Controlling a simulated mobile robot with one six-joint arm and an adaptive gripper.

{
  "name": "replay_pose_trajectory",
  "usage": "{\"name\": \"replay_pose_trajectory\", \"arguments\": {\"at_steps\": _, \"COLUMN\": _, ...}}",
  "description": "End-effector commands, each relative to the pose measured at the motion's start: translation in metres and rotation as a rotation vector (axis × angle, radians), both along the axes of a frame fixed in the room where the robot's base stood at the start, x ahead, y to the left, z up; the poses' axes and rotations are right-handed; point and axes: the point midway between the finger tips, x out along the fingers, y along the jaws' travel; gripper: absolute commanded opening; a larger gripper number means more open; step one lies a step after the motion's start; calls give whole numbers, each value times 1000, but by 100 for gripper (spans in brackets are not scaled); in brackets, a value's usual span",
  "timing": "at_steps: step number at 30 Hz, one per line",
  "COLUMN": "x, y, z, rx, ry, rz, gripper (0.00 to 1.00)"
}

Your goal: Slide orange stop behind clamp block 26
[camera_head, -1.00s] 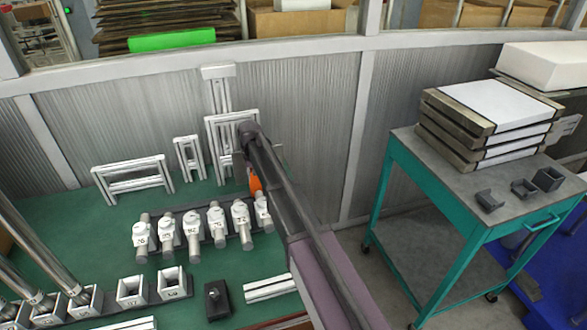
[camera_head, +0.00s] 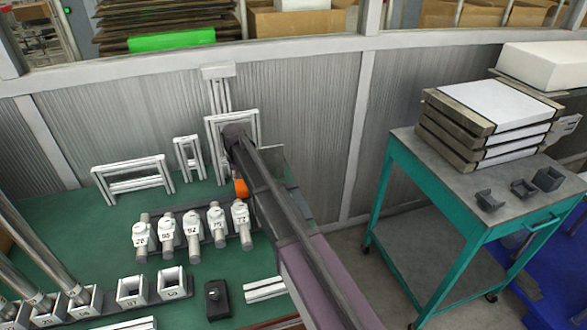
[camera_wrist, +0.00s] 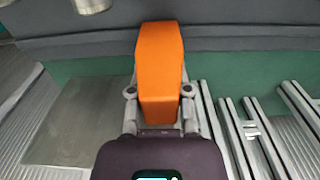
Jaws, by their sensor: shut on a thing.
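The orange stop (camera_head: 241,188) shows just below the end of my arm, behind the right part of the clamp block row. In the wrist view the orange stop (camera_wrist: 160,65) stands out between the fingers of my gripper (camera_wrist: 159,93), which is shut on it. The arm hides most of the gripper in the head view. The clamp block at the left end of the row (camera_head: 140,236) seems to read 26, though its label is small. The stop is to the right of it. In the wrist view a dark rail (camera_wrist: 240,38) runs behind the stop.
Several white clamp blocks, including one (camera_head: 216,224), stand along a dark rail on the green table. Aluminium frames (camera_head: 133,180) stand behind them. White square sockets (camera_head: 131,291) and a dark block (camera_head: 217,299) are in front. Green table is clear between row and frames.

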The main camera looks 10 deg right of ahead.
Motion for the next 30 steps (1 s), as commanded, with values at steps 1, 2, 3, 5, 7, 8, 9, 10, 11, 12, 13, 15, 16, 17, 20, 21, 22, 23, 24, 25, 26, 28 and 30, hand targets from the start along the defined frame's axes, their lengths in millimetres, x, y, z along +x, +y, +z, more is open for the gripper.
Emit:
{"name": "replay_pose_trajectory", "arguments": {"at_steps": 1, "x": -2, "y": 1, "z": 0, "rx": 0, "ry": 3, "rz": 0, "gripper": 0}}
{"name": "replay_pose_trajectory", "arguments": {"at_steps": 2, "x": -2, "y": 1, "z": 0, "rx": 0, "ry": 3, "rz": 0, "gripper": 0}}
{"name": "replay_pose_trajectory", "arguments": {"at_steps": 3, "x": -2, "y": 1, "z": 0, "rx": 0, "ry": 3, "rz": 0, "gripper": 0}}
{"name": "replay_pose_trajectory", "arguments": {"at_steps": 5, "x": -2, "y": 1, "z": 0, "rx": 0, "ry": 3, "rz": 0, "gripper": 0}}
{"name": "replay_pose_trajectory", "arguments": {"at_steps": 7, "x": -2, "y": 1, "z": 0, "rx": 0, "ry": 3, "rz": 0, "gripper": 0}}
{"name": "replay_pose_trajectory", "arguments": {"at_steps": 8, "x": -2, "y": 1, "z": 0, "rx": 0, "ry": 3, "rz": 0, "gripper": 0}}
{"name": "replay_pose_trajectory", "arguments": {"at_steps": 9, "x": -2, "y": 1, "z": 0, "rx": 0, "ry": 3, "rz": 0, "gripper": 0}}
{"name": "replay_pose_trajectory", "arguments": {"at_steps": 10, "x": -2, "y": 1, "z": 0, "rx": 0, "ry": 3, "rz": 0, "gripper": 0}}
{"name": "replay_pose_trajectory", "arguments": {"at_steps": 11, "x": -2, "y": 2, "z": 0, "rx": 0, "ry": 3, "rz": 0, "gripper": 0}}
{"name": "replay_pose_trajectory", "arguments": {"at_steps": 12, "x": -2, "y": 2, "z": 0, "rx": 0, "ry": 3, "rz": 0, "gripper": 0}}
{"name": "replay_pose_trajectory", "arguments": {"at_steps": 13, "x": -2, "y": 2, "z": 0, "rx": 0, "ry": 3, "rz": 0, "gripper": 0}}
{"name": "replay_pose_trajectory", "arguments": {"at_steps": 15, "x": -2, "y": 4, "z": 0, "rx": 0, "ry": 4, "rz": 1, "gripper": 0}}
{"name": "replay_pose_trajectory", "arguments": {"at_steps": 16, "x": -2, "y": 5, "z": 0, "rx": 0, "ry": 4, "rz": 1, "gripper": 0}}
{"name": "replay_pose_trajectory", "arguments": {"at_steps": 17, "x": -2, "y": 7, "z": 0, "rx": 0, "ry": 4, "rz": 1, "gripper": 0}}
{"name": "replay_pose_trajectory", "arguments": {"at_steps": 20, "x": -3, "y": 12, "z": 0, "rx": 0, "ry": 4, "rz": 2, "gripper": 0}}
{"name": "replay_pose_trajectory", "arguments": {"at_steps": 21, "x": -3, "y": 14, "z": 0, "rx": 0, "ry": 4, "rz": 3, "gripper": 0}}
{"name": "replay_pose_trajectory", "arguments": {"at_steps": 22, "x": -3, "y": 16, "z": 0, "rx": 0, "ry": 4, "rz": 3, "gripper": 0}}
{"name": "replay_pose_trajectory", "arguments": {"at_steps": 23, "x": -4, "y": 18, "z": 0, "rx": 0, "ry": 4, "rz": 2, "gripper": 0}}
{"name": "replay_pose_trajectory", "arguments": {"at_steps": 24, "x": -4, "y": 20, "z": 0, "rx": 0, "ry": 4, "rz": 2, "gripper": 0}}
{"name": "replay_pose_trajectory", "arguments": {"at_steps": 25, "x": -4, "y": 21, "z": 0, "rx": 0, "ry": 4, "rz": 2, "gripper": 0}}
{"name": "replay_pose_trajectory", "arguments": {"at_steps": 26, "x": -4, "y": 23, "z": 0, "rx": 0, "ry": 4, "rz": 1, "gripper": 0}}
{"name": "replay_pose_trajectory", "arguments": {"at_steps": 28, "x": -5, "y": 27, "z": 0, "rx": 0, "ry": 4, "rz": 1, "gripper": 0}}
{"name": "replay_pose_trajectory", "arguments": {"at_steps": 30, "x": -5, "y": 31, "z": 0, "rx": 0, "ry": 4, "rz": 1, "gripper": 0}}
